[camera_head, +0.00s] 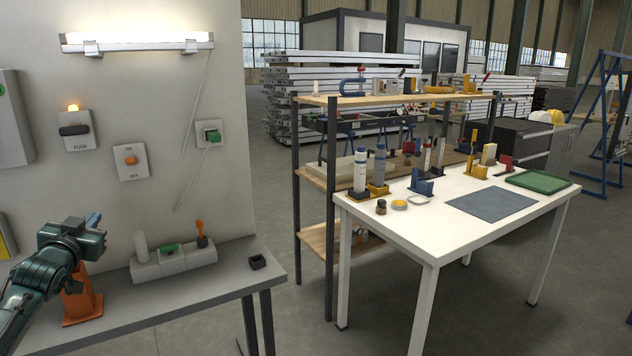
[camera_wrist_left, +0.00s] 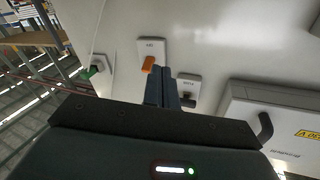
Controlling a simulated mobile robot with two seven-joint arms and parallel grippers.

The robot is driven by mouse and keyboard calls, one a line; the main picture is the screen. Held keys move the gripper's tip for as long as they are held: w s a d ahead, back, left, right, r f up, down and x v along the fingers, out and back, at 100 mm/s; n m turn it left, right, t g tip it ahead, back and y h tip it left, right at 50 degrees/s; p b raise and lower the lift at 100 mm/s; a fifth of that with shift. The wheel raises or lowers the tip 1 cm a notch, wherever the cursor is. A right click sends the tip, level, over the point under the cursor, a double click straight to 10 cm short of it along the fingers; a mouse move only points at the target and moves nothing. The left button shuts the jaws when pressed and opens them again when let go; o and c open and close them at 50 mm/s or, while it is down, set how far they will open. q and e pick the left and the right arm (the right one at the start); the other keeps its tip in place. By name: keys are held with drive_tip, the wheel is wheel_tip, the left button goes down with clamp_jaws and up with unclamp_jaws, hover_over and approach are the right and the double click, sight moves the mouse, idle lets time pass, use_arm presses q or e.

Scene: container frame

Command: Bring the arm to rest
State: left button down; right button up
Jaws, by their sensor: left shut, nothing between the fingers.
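My left gripper (camera_head: 93,220) is in front of the pale wall, above the left part of the grey bench (camera_head: 215,279). Its fingers are shut with nothing between them. In the left wrist view the dark fingers (camera_wrist_left: 163,82) lie together and point toward the wall. The fuse box (camera_head: 77,132) has a dark handle and a lit orange lamp. My right gripper is out of view.
An orange stand (camera_head: 82,304) is on the bench close to the left arm. A green plug (camera_head: 212,136) is on the wall. A white table (camera_head: 440,235) stands right.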

use_arm(q)
drive_tip(key=s+d+f+m+g+h, duration=0.25)
drive_tip(key=s+d+f, duration=0.35)
drive_tip(key=d+f, duration=0.55)
drive_tip(key=s+d+f+m+g+h, duration=0.1)
drive_tip(key=s+d+f+m+h, duration=0.15)
drive_tip(key=s+d+f, duration=0.65)
drive_tip(key=s+d+f+n+g+h+p, duration=0.1)
drive_tip(key=s+d+f+g+p, duration=0.1)
drive_tip(key=s+d, duration=0.5)
drive_tip(key=s+d+f+n+g+h+p, duration=0.1)
drive_tip(key=s+d+p, duration=0.4)
drive_tip(key=s, duration=0.9)
drive_tip(key=shift+d+f+n+g, duration=0.45)
drive_tip(key=shift+d+f, duration=0.85)
drive_tip(key=shift+d, duration=0.35)
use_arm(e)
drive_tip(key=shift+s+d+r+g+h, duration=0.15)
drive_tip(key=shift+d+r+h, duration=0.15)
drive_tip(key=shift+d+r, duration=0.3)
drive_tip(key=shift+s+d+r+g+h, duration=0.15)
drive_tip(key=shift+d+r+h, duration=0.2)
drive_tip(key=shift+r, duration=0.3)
